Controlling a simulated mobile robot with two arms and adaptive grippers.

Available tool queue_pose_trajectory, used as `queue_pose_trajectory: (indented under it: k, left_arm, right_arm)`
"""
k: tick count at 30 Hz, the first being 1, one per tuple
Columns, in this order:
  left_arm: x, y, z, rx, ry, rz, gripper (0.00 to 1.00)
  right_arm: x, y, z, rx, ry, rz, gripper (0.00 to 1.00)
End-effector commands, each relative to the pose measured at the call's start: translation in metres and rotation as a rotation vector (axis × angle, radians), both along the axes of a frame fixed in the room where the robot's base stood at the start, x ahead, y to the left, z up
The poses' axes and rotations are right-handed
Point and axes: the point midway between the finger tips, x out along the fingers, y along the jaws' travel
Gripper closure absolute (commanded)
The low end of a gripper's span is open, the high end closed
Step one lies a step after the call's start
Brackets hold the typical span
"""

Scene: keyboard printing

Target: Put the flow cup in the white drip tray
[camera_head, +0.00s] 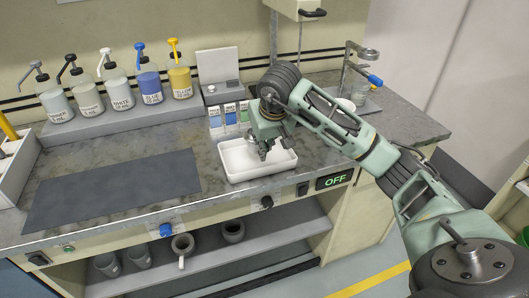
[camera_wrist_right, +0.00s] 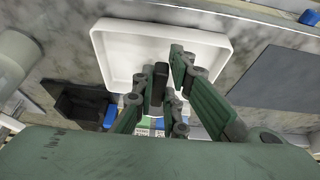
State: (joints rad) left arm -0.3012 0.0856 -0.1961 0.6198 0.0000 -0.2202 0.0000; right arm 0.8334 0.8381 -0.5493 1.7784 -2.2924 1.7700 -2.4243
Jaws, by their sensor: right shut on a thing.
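The white drip tray (camera_head: 229,172) sits on the grey worktop near its front edge and looks empty apart from what my gripper covers. It also shows in the wrist view (camera_wrist_right: 112,62). My right gripper (camera_head: 264,148) points down over the right half of the tray. It is shut on a small dark grey thing (camera_wrist_right: 159,84), which I take to be the flow cup; its body is mostly hidden by the fingers. I cannot tell whether it touches the tray floor. My left gripper is not in view.
Pump bottles (camera_head: 150,86) stand on a grey riser at the back left. A dark mat (camera_head: 112,190) lies left of the tray. Small labelled cards (camera_head: 229,114) stand just behind it. A metal ring stand (camera_head: 358,58) is at the right. Mugs (camera_head: 183,244) sit on the shelf below.

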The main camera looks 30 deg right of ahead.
Motion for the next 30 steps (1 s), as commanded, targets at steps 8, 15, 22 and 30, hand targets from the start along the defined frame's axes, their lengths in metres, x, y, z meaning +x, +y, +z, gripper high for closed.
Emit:
queue_pose_trajectory:
  k: [8,15,22,30]
  left_arm:
    - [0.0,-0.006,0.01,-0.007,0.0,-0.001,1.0]
    - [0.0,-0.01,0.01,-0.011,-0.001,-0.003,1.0]
    - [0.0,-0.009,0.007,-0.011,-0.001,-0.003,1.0]
    - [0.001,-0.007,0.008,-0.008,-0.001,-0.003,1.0]
  right_arm:
    - [0.0,0.002,-0.031,0.004,0.002,-0.001,1.0]
    - [0.0,0.001,-0.04,0.0,-0.002,0.0,1.0]
    - [0.0,0.0,-0.044,0.0,-0.002,0.0,1.0]
    - [0.0,0.001,-0.043,0.001,0.0,0.0,0.7]
